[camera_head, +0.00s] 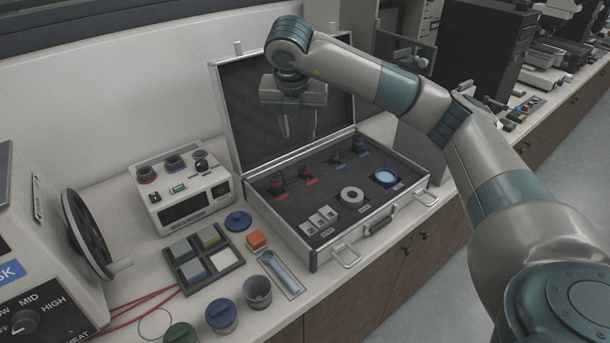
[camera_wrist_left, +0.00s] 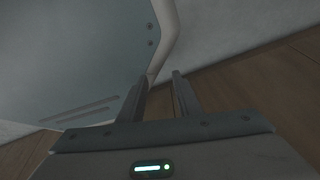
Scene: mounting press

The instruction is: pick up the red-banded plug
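Two small dark plugs with red show in the open case in the head view: a red-banded plug (camera_head: 277,184) at the left and another red-marked plug (camera_head: 304,172) right of it. They are too small to tell apart in detail. My right gripper (camera_head: 299,134) hangs above the back of the case, in front of the raised lid, fingers pointing down. Its fingers stand apart with nothing between them, clear of the plugs. My left gripper (camera_wrist_left: 160,76) shows only in the left wrist view, with its fingers apart and empty, away from the case.
The case (camera_head: 315,262) also holds blue-marked plugs (camera_head: 337,158), a white ring (camera_head: 351,196), a blue-topped disc (camera_head: 386,176) and pale blocks (camera_head: 318,220). Its lid (camera_head: 255,120) stands upright behind. A meter box (camera_head: 186,195), tile tray (camera_head: 177,255) and cups (camera_head: 257,293) crowd the left.

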